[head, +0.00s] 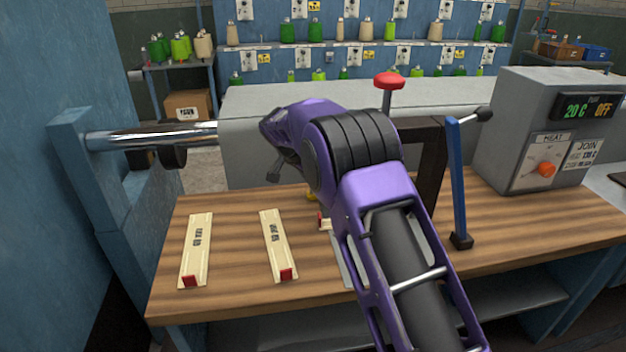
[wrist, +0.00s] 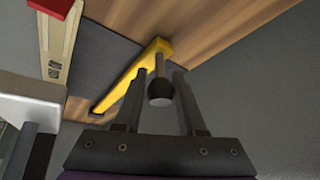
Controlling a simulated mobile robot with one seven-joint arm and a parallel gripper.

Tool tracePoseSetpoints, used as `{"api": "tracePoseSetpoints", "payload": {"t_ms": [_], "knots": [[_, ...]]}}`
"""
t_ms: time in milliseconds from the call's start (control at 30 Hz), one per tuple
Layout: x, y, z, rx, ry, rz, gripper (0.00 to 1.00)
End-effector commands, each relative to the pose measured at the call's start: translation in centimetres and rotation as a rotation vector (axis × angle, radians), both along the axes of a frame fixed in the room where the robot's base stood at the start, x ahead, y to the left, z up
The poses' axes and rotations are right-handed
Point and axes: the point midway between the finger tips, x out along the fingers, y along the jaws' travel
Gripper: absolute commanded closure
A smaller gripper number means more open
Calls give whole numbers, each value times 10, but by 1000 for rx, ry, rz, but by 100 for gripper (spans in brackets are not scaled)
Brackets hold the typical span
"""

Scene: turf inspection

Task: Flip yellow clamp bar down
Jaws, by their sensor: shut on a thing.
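The yellow clamp bar (wrist: 132,75) runs diagonally across the upper middle of the wrist view. A grey stem with a dark round knob (wrist: 160,92) sticks out near its upper end. My gripper (wrist: 159,76) has its two dark fingers on either side of this stem and knob and is shut on it. In the head view my purple arm covers most of this spot; only a small yellow piece (head: 311,194) shows beside it. A cream strip with a red end (wrist: 62,45) lies near the bar at the wrist view's upper left.
Two cream strips with red ends, the left strip (head: 195,250) and the middle strip (head: 278,245), lie on the wooden bench (head: 235,290). A blue lever (head: 457,185) and a grey heater box (head: 540,115) stand at right. A metal bar (head: 150,137) crosses at left.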

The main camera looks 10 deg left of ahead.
Motion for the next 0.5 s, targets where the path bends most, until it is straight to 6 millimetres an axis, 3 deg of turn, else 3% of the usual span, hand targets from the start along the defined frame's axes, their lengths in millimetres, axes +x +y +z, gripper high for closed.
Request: {"api": "tracePoseSetpoints", "payload": {"t_ms": [100, 133, 267, 500], "knots": [[-3, 3, -7, 4, 12, 1, 100], [-3, 3, -8, 4, 12, 2, 57], [-3, 2, -7, 3, 11, 1, 34], [-2, 1, -4, 1, 8, 2, 33]]}}
